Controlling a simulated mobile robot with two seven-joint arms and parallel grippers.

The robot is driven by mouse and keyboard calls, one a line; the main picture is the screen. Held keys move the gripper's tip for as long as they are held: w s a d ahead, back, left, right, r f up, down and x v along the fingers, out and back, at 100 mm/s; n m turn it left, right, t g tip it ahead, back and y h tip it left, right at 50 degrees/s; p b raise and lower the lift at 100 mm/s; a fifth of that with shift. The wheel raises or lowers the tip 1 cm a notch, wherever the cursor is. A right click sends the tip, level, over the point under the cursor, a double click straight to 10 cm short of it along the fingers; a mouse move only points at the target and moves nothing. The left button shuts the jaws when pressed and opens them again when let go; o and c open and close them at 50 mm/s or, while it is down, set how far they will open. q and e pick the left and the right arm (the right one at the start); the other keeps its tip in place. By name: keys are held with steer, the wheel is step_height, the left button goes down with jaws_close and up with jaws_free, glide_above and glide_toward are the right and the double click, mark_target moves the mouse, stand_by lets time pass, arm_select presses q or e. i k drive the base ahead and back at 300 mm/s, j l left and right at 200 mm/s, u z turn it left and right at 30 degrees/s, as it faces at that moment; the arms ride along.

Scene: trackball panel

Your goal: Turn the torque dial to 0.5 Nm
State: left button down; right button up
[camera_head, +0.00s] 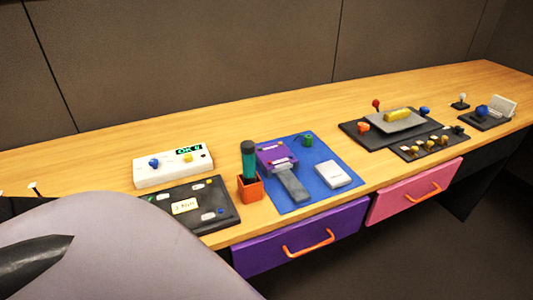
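No part is clearly readable as the torque dial at this size. A tool with a dark green handle (248,158) stands upright in an orange holder (250,189) near the middle of the desk. To its right, a small green knob (308,140) sits at the back of a blue mat (331,155). Beside it on the mat is a purple device (276,155) with a grey part extending forward. No scale or dial value is legible. Neither gripper shows; a large pale part, apparently mine, fills the lower left and hides the desk there.
A white box (173,169) with a green display and a black panel (222,192) lie left of the holder. A black board with a grey plate (395,122) is at right. Purple (300,240) and pink (415,190) drawers are in front. Wood is clear along the back.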

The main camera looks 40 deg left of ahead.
mark_target(154, 162)
steer(key=u, duration=2.1)
steer(key=j+z, duration=0.4)
steer(key=k+j+z, duration=0.1)
steer(key=z, duration=0.25)
steer(key=k+j+z, duration=0.1)
steer(key=j+z, duration=0.3)
steer(key=k+j+z, duration=0.1)
steer(key=z, duration=0.25)
